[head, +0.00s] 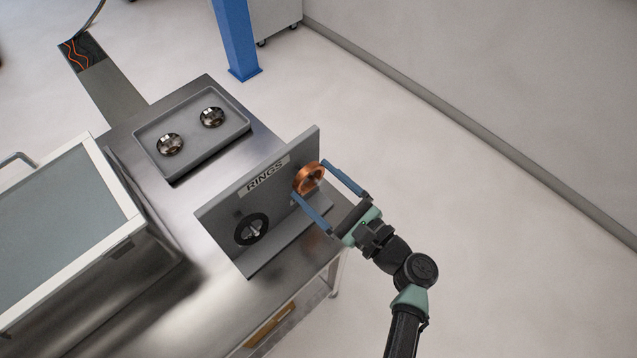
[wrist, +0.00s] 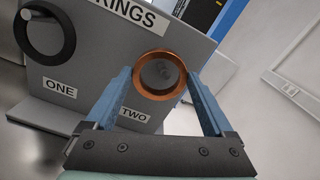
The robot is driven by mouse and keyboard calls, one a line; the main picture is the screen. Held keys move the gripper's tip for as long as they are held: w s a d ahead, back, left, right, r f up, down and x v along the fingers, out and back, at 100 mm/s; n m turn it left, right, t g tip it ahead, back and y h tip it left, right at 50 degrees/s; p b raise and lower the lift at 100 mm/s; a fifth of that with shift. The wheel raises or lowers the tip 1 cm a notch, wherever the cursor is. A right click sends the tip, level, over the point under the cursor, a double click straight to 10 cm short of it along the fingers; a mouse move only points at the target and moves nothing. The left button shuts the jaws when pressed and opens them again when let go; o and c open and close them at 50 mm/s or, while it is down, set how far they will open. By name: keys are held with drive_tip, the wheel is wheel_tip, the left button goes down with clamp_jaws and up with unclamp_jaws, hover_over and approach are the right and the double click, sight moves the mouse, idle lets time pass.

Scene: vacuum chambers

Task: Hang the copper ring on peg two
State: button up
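The copper ring (head: 299,186) is upright at the right end of the grey RINGS board (head: 222,212). In the wrist view both fingertips (wrist: 160,74) flank the ring. A black ring (head: 239,232) hangs on peg one, above the ONE label.
The board stands on a steel table (head: 190,235). A grey tray (head: 176,174) with two shiny metal parts is behind the board. A glass-topped chamber (head: 60,235) is at the left. A blue post (head: 236,40) stands farther back. Floor to the right is clear.

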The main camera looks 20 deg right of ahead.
drive_tip(key=shift+o, duration=0.8)
drive_tip(key=shift+s, duration=0.1)
drive_tip(key=p+v, duration=0.2)
drive_tip(key=v, duration=0.8)
idle(0.3)
